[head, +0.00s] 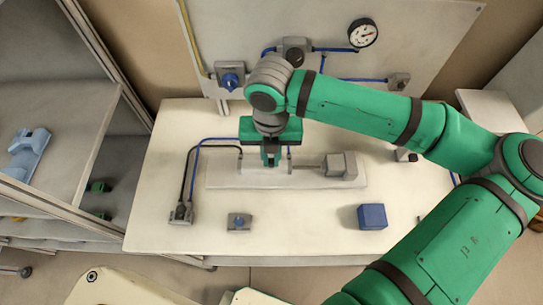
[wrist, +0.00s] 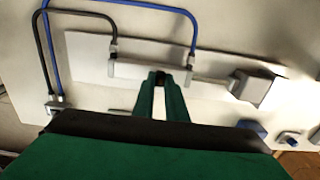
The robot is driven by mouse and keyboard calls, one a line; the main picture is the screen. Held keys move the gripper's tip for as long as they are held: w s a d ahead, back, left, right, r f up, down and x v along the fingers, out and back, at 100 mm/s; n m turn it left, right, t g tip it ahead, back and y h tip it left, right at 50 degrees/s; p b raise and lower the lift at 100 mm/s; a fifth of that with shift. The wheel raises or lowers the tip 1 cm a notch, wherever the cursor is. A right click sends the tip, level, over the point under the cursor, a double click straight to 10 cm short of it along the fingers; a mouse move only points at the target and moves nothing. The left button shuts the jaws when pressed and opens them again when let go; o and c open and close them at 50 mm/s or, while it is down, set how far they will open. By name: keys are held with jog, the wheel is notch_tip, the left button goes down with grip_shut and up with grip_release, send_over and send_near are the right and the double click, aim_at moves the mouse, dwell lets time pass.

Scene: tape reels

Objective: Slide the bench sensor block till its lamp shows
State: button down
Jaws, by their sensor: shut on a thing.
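My gripper (head: 271,160) points down over the white base plate (head: 222,176) of the bench cylinder. In the wrist view its two green fingers (wrist: 160,82) are shut on a small dark block (wrist: 160,74), which I take for the sensor block. The block sits at the near side of the pale cylinder barrel (wrist: 138,69), between two grey end caps (wrist: 113,51). It is mostly hidden by the fingers. I see no lit lamp on it. A rod runs right from the barrel to a grey block (head: 341,166).
Black and blue hoses run from the cylinder to a fitting (head: 181,213) at left. A small grey box with a blue knob (head: 239,221) and a blue cube (head: 373,216) stand in front. A gauge panel (head: 417,38) rises behind. The bench front (head: 300,225) between them is clear.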

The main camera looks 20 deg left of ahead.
jog(key=shift+w+d, duration=0.15)
jog(key=shift+w, duration=0.05)
jog(key=c, duration=1.8)
grip_release()
jog(key=shift+o, duration=0.2)
jog(key=shift+s+r, duration=0.1)
notch_tip(320, 180, up, 11)
jog(key=shift+f, duration=0.2)
